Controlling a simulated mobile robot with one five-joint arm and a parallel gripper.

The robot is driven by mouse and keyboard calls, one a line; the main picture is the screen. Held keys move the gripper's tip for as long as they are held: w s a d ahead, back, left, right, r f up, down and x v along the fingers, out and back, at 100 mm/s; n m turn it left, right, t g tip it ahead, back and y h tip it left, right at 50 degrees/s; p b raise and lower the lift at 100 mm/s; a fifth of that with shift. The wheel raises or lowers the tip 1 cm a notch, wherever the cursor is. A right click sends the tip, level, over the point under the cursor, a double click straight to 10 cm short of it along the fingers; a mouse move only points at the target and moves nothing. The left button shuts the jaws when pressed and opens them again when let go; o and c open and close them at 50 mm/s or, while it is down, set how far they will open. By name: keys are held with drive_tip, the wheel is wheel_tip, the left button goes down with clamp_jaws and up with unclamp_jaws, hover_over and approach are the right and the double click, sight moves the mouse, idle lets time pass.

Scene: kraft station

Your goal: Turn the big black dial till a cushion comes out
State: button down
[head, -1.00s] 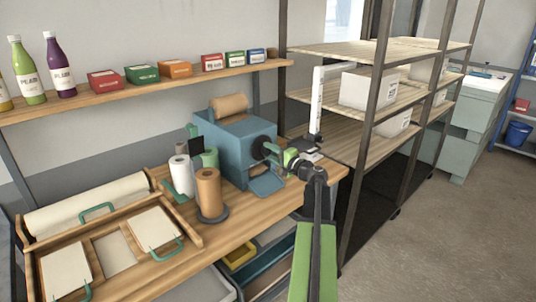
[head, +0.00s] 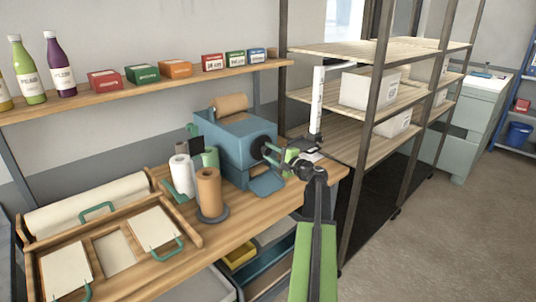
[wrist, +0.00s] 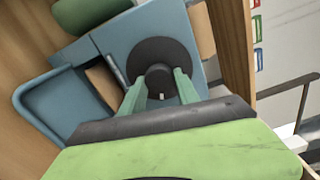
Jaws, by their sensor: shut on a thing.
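The blue machine (head: 228,140) stands on the wooden bench with a brown paper roll (head: 230,103) on top. Its big black dial (head: 259,149) is on the side facing my arm; the dial's round disc (wrist: 148,55) also shows in the wrist view. My gripper (head: 275,153) reaches the dial from the right. In the wrist view, the two green fingers of my gripper (wrist: 158,90) are shut on the dial's central knob, which has a small white mark. The machine's blue tray (head: 267,182) is below the dial, and no cushion shows on it.
A brown roll (head: 208,190) and a white roll (head: 182,177) stand left of the machine. A wooden rack with flat pads (head: 152,229) is at the front left. A metal shelf unit with white boxes (head: 368,90) stands to the right. Open floor (head: 440,240) lies beyond it.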

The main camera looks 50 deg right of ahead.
drive_tip(key=c, duration=0.9)
unclamp_jaws()
drive_tip(key=s+a, duration=0.1)
drive_tip(key=s, duration=1.6)
drive_tip(key=shift+s+a, duration=0.15)
